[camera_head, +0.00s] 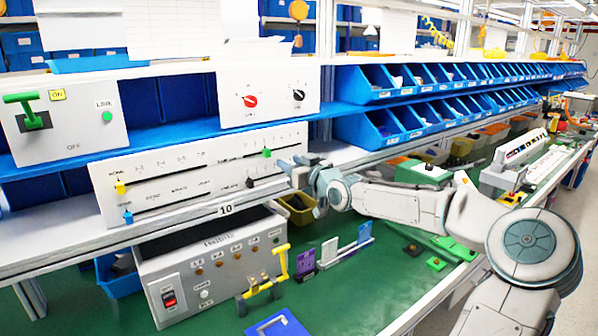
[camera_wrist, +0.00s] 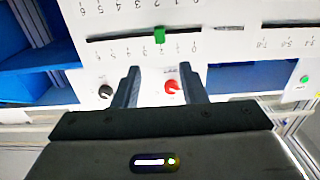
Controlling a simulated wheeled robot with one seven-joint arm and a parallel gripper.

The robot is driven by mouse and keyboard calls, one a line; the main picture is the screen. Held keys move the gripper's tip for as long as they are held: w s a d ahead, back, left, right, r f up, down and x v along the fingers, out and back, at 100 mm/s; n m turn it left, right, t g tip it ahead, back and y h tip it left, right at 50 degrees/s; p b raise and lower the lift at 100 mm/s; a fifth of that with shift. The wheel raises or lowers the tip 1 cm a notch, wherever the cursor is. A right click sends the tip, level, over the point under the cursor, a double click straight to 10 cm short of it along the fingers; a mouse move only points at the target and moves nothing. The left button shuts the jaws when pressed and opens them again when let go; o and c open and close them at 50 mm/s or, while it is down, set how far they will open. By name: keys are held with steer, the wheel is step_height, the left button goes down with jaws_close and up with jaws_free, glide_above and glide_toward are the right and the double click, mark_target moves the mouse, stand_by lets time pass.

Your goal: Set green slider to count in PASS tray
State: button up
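The green slider (camera_head: 267,153) sits in the upper right slot of the white slider panel (camera_head: 160,165). In the head view my gripper (camera_head: 300,172) is just right of the slider panel. No tray with a readable PASS label shows.
A black slider (camera_head: 250,182) is below the green one, near my gripper. A yellow slider (camera_head: 120,188) and a blue slider (camera_head: 128,218) are at left. A red knob (camera_head: 250,101) is on the panel above. A grey box (camera_head: 215,262) and colored cards (camera_head: 305,262) stand below.

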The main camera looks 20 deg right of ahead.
steer(key=shift+s+d, duration=0.15)
steer(key=shift+s, duration=0.7)
steer(key=shift+s+d, duration=0.1)
steer(key=shift+s, duration=0.7)
steer(key=a+f+n+g, duration=0.2)
steer(key=a+f+g, duration=0.4)
steer(key=a+f, duration=0.7)
steer(key=s+a+f+g+h, duration=0.2)
steer(key=s+f+g, duration=0.2)
steer(key=s+f, duration=0.35)
steer(key=s+a+r+m+g, duration=0.1)
steer(key=s+r+m+g, duration=0.1)
steer(key=s, duration=1.1)
steer(key=s+a+r+m+g+h, duration=0.1)
steer(key=s+a+r+m+g, duration=0.1)
steer(key=s, duration=1.2)
steer(key=shift+s+a+r, duration=0.15)
steer(key=shift+s+r, duration=0.05)
steer(key=shift+r, duration=0.05)
